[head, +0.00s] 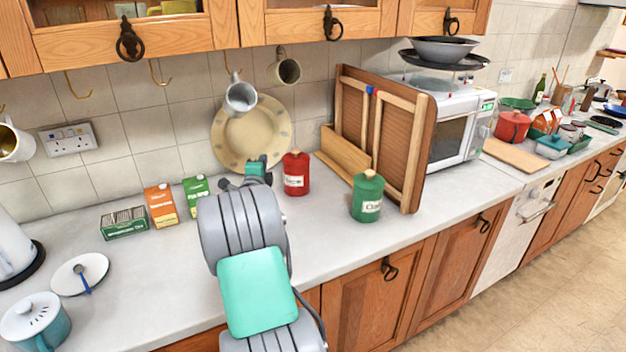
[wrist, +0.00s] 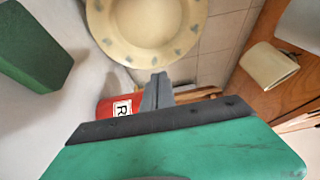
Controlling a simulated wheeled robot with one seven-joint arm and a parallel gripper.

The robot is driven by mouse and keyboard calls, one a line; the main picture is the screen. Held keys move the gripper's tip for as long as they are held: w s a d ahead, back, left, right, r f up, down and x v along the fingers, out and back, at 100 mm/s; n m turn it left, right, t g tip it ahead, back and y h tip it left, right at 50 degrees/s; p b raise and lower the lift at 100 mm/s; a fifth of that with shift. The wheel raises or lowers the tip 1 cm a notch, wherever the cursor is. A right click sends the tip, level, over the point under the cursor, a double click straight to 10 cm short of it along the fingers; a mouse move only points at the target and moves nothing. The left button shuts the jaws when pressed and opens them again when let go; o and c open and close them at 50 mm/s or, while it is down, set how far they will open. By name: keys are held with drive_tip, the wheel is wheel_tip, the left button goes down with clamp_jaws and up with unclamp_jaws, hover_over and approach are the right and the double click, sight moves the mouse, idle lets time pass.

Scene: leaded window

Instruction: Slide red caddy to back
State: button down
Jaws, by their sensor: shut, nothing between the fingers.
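The red caddy (head: 296,173) stands upright on the counter, a little out from the tiled wall, and has a white label. It also shows in the wrist view (wrist: 113,107), partly hidden behind my gripper. My gripper (wrist: 155,92) is shut and empty, with its fingers in front of part of the red caddy in that view. In the head view my arm hides most of the gripper, which is just left of the red caddy; I cannot tell whether they touch.
A green caddy (head: 367,196) stands to the right, before a leaning wooden rack (head: 418,150). A cream plate (head: 252,138) leans on the wall behind. Orange (head: 161,206) and green (head: 196,194) cartons stand to the left. Mugs hang above. Counter right of the red caddy is narrow.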

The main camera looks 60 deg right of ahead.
drive_tip(key=p, duration=0.6)
hover_over(296, 175)
drive_tip(key=s+d, duration=0.4)
drive_tip(key=s, duration=0.1)
drive_tip(key=f, duration=0.3)
drive_tip(key=f+p, duration=0.1)
drive_tip(key=f, duration=0.2)
drive_tip(key=f+p, duration=0.1)
drive_tip(key=f, duration=0.2)
drive_tip(key=shift+d+f, duration=0.25)
drive_tip(key=shift+f, duration=0.1)
drive_tip(key=shift+w+a+r+p, duration=0.1)
drive_tip(key=shift+w+a+p, duration=0.15)
drive_tip(key=shift+p, duration=0.45)
drive_tip(key=shift+w+a+f, duration=0.1)
drive_tip(key=shift+a+f, duration=0.1)
drive_tip(key=shift+a, duration=0.05)
drive_tip(key=shift+d+f, duration=0.1)
